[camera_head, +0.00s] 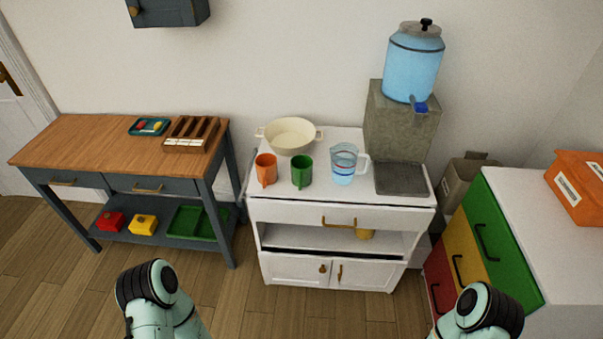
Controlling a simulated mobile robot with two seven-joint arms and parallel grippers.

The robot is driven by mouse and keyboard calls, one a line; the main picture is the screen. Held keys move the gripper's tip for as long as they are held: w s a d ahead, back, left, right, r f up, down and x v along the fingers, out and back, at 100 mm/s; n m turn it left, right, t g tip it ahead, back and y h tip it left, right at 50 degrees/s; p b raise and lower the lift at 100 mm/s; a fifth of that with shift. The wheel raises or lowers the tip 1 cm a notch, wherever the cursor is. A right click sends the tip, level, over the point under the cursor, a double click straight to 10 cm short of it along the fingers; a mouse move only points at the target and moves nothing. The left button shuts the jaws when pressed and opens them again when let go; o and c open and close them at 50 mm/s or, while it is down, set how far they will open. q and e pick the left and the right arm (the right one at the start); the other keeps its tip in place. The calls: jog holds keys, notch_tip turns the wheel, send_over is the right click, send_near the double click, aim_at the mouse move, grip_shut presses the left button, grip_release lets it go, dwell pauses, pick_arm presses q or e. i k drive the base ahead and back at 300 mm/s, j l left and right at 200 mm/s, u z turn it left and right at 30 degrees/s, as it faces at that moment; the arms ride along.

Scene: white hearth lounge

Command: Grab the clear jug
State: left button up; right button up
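The clear jug (343,165) stands upright on top of the white cabinet (298,213), with its handle toward the right. It looks bluish and has marks on its side. It is between a green mug (302,173) on its left and a grey tray on its right. Parts of my two arms show at the bottom left and bottom right of the head view, well short of the cabinet. Neither gripper's fingers can be seen.
An orange mug (265,170) and a cream pot (292,135) share the cabinet top. A blue water dispenser (413,68) stands on a stone block (398,130) behind the grey tray (402,179). A wooden-topped table (85,145) is left, coloured drawers (487,240) right. Floor in front is clear.

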aim_at(344, 156)
jog(key=i+l, duration=0.15)
jog(key=l, duration=0.15)
jog(key=i+l, duration=0.15)
jog(key=l, duration=0.15)
jog(key=i+l, duration=0.15)
jog(key=l, duration=0.2)
jog(key=i+l, duration=0.15)
jog(key=l, duration=0.15)
jog(key=u, duration=0.05)
